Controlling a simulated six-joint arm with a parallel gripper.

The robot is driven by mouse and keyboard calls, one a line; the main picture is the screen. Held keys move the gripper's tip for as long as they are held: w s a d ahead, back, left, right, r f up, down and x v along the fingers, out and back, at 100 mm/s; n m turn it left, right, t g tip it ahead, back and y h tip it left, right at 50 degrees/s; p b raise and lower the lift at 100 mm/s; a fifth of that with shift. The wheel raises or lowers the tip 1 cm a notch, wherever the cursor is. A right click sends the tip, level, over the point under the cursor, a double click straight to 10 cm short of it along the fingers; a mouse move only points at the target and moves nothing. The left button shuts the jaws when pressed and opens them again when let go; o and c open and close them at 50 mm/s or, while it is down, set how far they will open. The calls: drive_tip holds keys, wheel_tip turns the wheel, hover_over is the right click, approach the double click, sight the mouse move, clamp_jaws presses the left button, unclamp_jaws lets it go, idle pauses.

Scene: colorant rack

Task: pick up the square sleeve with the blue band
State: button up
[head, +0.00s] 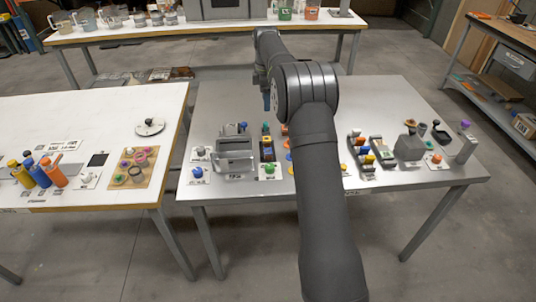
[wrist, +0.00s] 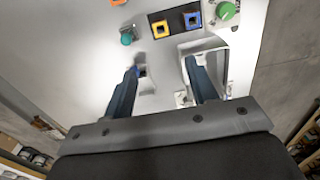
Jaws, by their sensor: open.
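The square sleeve with the blue band (wrist: 193,19) sits upright in a dark rack (wrist: 177,24) near the top of the wrist view. Beside it, to the left in the same rack, is a square sleeve with an orange band (wrist: 160,28). In the head view the rack (head: 267,150) stands near the middle of the grey table; its sleeves are small there. My gripper (wrist: 162,68) is open, with nothing between its fingers. In the wrist view its fingertips lie below the rack, apart from the sleeve. In the head view the fingers hang above the table's far part.
A green knob (wrist: 227,11) is right of the rack and a teal knob (wrist: 127,37) left of it. A grey box (head: 236,158) stands close to the rack; its pale frame is near my right finger.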

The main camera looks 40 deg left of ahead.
hover_over(268, 150)
drive_tip(key=f, duration=1.8)
drive_tip(key=shift+s+d+f, duration=0.15)
drive_tip(key=shift+s+d, duration=0.1)
drive_tip(key=shift+s, duration=0.05)
drive_tip(key=c, duration=1)
